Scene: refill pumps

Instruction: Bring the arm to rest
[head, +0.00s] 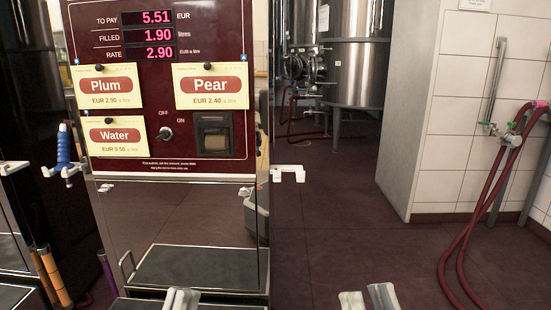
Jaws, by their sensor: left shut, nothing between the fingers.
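My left gripper (180,299) shows only its fingertips at the bottom edge, in front of the pump's lower tray. Its fingers are together and hold nothing. My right gripper (368,296) shows its two pale fingertips at the bottom edge, right of the pump, over the dark red floor. They stand apart with nothing visible between them. The rest of both arms is out of view.
The refill pump (160,90) stands at left, its display reading 5.51, 1.90 and 2.90. A blue-handled nozzle (65,150) hangs at its left, and an empty white holder (288,173) juts right. Red hoses (478,215) hang at right. The middle floor (340,220) is clear.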

